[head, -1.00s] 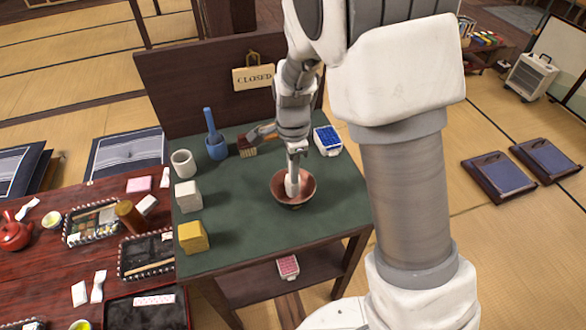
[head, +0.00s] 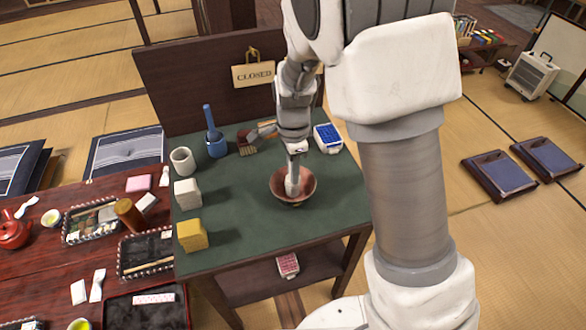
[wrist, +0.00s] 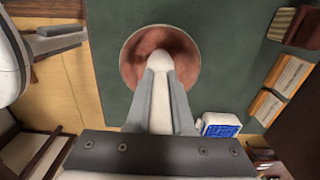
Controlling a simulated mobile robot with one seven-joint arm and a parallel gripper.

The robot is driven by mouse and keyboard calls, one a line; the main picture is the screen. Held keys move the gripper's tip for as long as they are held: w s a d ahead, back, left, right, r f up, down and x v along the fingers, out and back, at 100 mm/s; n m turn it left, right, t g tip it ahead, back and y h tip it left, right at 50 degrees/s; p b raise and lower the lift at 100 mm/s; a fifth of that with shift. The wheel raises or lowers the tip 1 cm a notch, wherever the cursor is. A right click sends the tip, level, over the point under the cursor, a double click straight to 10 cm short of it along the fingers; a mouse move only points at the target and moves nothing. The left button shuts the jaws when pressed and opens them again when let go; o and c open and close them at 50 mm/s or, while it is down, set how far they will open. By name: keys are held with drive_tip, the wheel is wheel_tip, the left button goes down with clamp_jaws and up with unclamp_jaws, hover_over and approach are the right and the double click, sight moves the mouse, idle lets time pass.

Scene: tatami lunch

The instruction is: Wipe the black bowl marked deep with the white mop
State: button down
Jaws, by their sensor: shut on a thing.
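A reddish-brown bowl (head: 309,184) sits upright on the green-topped table; it also shows in the wrist view (wrist: 188,55). I see no black bowl, and no "deep" mark is readable. My gripper (head: 296,159) is above the bowl, pointing down. In the wrist view, the two grey fingers of my gripper (wrist: 163,78) are shut on a white round-ended thing, which looks like the white mop (wrist: 160,62). The mop's tip reaches inside the bowl (head: 293,185); whether it touches the bottom is hidden.
On the green table (head: 235,248) stand a white cup (head: 182,161), white block (head: 187,193), yellow block (head: 191,235), blue pot with a handle (head: 216,147), brush (head: 247,146) and blue-topped box (head: 327,137). A dark panel with a CLOSED sign (head: 253,74) closes the back.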

idle(0.3)
drive_tip(key=n, duration=0.3)
drive_tip(key=shift+w+f+n, duration=0.1)
drive_tip(key=shift+n, duration=0.3)
drive_tip(key=n, duration=0.3)
drive_tip(key=shift+b, duration=0.35)
drive_tip(key=m, duration=0.1)
drive_tip(key=m+p, duration=0.1)
drive_tip(key=m, duration=0.1)
drive_tip(key=m+p, duration=0.1)
drive_tip(key=shift+r, duration=0.25)
drive_tip(key=m+p, duration=0.2)
drive_tip(key=m, duration=0.1)
drive_tip(key=m+p, duration=0.1)
drive_tip(key=shift+s+r+m, duration=0.15)
drive_tip(key=shift+s+m, duration=0.1)
drive_tip(key=shift+m, duration=0.05)
drive_tip(key=m+p, duration=0.2)
drive_tip(key=m, duration=0.1)
drive_tip(key=shift+s, duration=0.1)
drive_tip(key=shift+f+m+p, duration=0.25)
drive_tip(key=shift+m+p, duration=0.35)
drive_tip(key=shift+m, duration=0.5)
